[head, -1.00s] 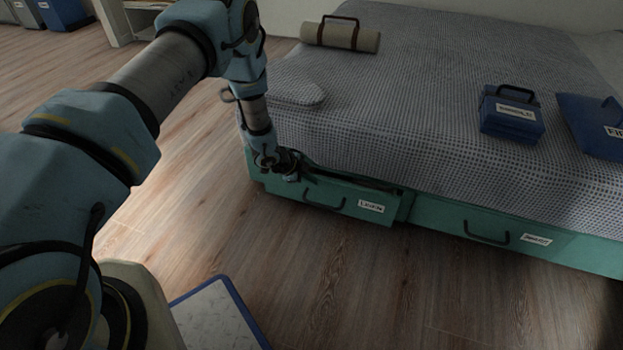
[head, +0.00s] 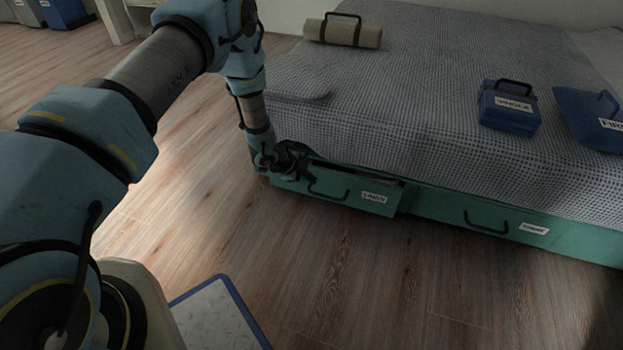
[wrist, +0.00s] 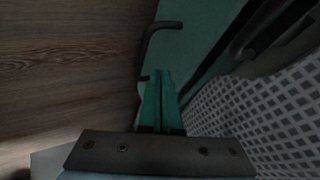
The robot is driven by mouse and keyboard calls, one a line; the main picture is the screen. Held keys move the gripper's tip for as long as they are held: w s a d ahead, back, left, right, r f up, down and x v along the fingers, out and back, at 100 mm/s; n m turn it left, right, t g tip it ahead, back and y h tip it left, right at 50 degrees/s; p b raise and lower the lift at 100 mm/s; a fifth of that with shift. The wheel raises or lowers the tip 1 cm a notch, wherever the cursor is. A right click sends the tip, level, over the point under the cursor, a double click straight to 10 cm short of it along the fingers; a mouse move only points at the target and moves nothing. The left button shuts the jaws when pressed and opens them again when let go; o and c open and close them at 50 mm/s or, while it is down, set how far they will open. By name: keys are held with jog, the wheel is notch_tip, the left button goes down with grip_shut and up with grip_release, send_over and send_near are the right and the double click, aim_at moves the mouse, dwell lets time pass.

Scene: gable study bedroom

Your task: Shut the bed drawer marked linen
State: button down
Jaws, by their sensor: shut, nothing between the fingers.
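The linen drawer (head: 345,194) is the left green drawer under the bed. It stands partly open, its front jutting out from the bed frame, with a dark gap along its top. It has a dark bar handle (head: 328,193) and a white label (head: 374,198). My gripper (head: 296,167) is shut and empty at the left end of the drawer, by its top edge. In the wrist view my gripper's closed fingers (wrist: 162,76) lie over the green drawer front (wrist: 196,22), beside the handle (wrist: 152,40). I cannot tell whether the fingertips touch the drawer.
A second green drawer (head: 450,213) on the right sits flush, with its own handle and label. Blue cases (head: 508,108) and a beige roll (head: 342,34) lie on the bedspread (head: 420,80). A blue-edged board (head: 218,312) lies on the floor. Floor before the drawers is clear.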

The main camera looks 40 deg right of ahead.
jog(key=p+v, duration=0.2)
jog(key=v, duration=0.6)
jog(key=c, duration=1.5)
grip_release()
jog(key=shift+a+r, duration=0.15)
jog(key=shift+r, duration=0.05)
jog(key=o, duration=0.6)
jog(key=d+f+y+b, duration=0.1)
jog(key=b, duration=0.1)
jog(key=d+f+t+y+b, duration=0.1)
jog(key=d+b, duration=0.1)
jog(key=d+f+b, duration=0.1)
jog(key=b, duration=0.1)
jog(key=shift+s+d+f+m+t+y, duration=0.1)
jog(key=shift+s+d+m+t+y, duration=0.05)
jog(key=shift+d+m+t+y, duration=0.2)
jog(key=shift+o, duration=0.2)
jog(key=y+b, duration=0.3)
jog(key=b, duration=0.1)
send_near(324, 196)
jog(key=shift+m, duration=0.25)
jog(key=f+b, duration=0.1)
jog(key=f, duration=0.1)
jog(key=f+b, duration=0.2)
jog(key=f, duration=0.1)
jog(key=d+f+b, duration=0.1)
jog(key=f, duration=0.1)
jog(key=shift+w+d+f, duration=0.1)
jog(key=shift+w+f, duration=0.25)
jog(key=shift+f, duration=0.05)
